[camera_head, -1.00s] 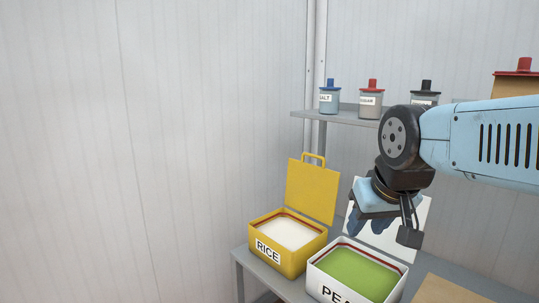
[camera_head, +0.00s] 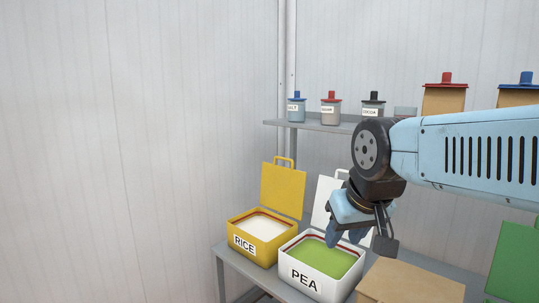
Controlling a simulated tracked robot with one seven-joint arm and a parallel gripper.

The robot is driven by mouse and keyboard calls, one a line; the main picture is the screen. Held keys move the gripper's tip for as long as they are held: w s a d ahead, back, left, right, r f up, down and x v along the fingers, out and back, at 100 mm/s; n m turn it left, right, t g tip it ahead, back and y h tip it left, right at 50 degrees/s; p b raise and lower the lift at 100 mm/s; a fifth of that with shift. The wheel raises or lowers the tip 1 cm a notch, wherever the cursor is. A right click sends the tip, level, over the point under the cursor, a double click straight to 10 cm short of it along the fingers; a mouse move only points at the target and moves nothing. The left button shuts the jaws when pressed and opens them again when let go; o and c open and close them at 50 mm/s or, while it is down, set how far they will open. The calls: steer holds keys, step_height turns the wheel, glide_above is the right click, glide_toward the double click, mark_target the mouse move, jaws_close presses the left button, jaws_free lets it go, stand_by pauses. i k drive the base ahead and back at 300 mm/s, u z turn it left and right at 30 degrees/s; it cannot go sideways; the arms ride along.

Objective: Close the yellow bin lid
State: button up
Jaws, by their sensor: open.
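The yellow bin (camera_head: 268,256), labelled RICE and filled with white contents, stands on the lower shelf. Its yellow lid (camera_head: 283,188) stands open and upright at the bin's back, with a handle on its top edge. My gripper (camera_head: 345,236) points down over the back of the white PEA bin, to the right of the yellow lid and apart from it. Its fingers are open, and nothing shows between them. My gripper hides part of the white bin's lid.
The white PEA bin (camera_head: 296,276) holds green contents, with its white lid (camera_head: 324,196) raised behind. A tan box (camera_head: 410,282) and a green panel (camera_head: 515,262) are at right. Several jars stand on the upper shelf (camera_head: 310,125). The left side is bare wall.

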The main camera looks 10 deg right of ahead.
mark_target(282, 190)
steer(key=u, duration=0.4)
steer(key=i, duration=1.1)
steer(key=z, duration=0.35)
